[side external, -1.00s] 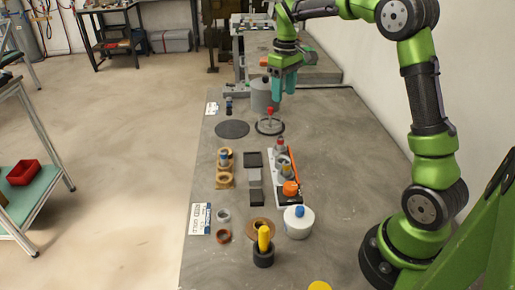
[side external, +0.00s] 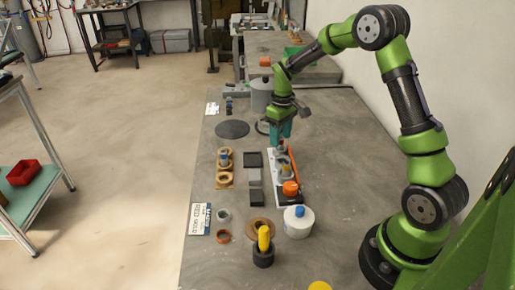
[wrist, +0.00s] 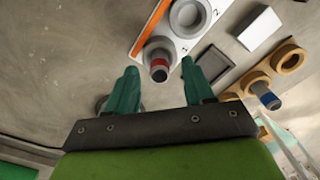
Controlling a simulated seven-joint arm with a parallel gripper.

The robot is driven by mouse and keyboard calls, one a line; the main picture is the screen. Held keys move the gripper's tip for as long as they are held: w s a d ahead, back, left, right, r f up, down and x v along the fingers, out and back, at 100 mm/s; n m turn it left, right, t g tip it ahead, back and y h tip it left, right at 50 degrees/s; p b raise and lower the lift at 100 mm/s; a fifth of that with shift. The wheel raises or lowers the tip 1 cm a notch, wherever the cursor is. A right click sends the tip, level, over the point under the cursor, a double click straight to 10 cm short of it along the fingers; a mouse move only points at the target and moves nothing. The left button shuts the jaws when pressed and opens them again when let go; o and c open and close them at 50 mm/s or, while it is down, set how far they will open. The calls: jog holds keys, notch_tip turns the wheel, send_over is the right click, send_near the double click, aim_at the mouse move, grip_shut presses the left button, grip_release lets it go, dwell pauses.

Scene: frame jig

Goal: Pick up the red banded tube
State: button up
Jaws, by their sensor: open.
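The red banded tube (wrist: 159,63) is grey with a dark open end and a red band. It stands in the position marked 1 of a white rack with an orange strip (wrist: 150,28). My gripper (wrist: 159,66) is open, and its two teal fingers show to the left and right of the tube in the wrist view. In the side view my gripper (side external: 281,136) hangs directly above the far end of the rack, where it partly hides the tube. I cannot tell how far the fingertips are above the tube.
A blue banded tube stands in a tan holder (side external: 224,178) left of the rack. Dark and grey blocks (side external: 254,177) lie between them. A white round container (side external: 298,222) and a yellow-handled item (side external: 263,240) stand nearer the camera. A flat dark disc (side external: 232,129) lies at the back left.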

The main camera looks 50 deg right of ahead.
notch_tip(320, 180, down, 2)
jog(key=shift+f, duration=0.1)
grip_shut()
jog(key=shift+r, duration=0.2)
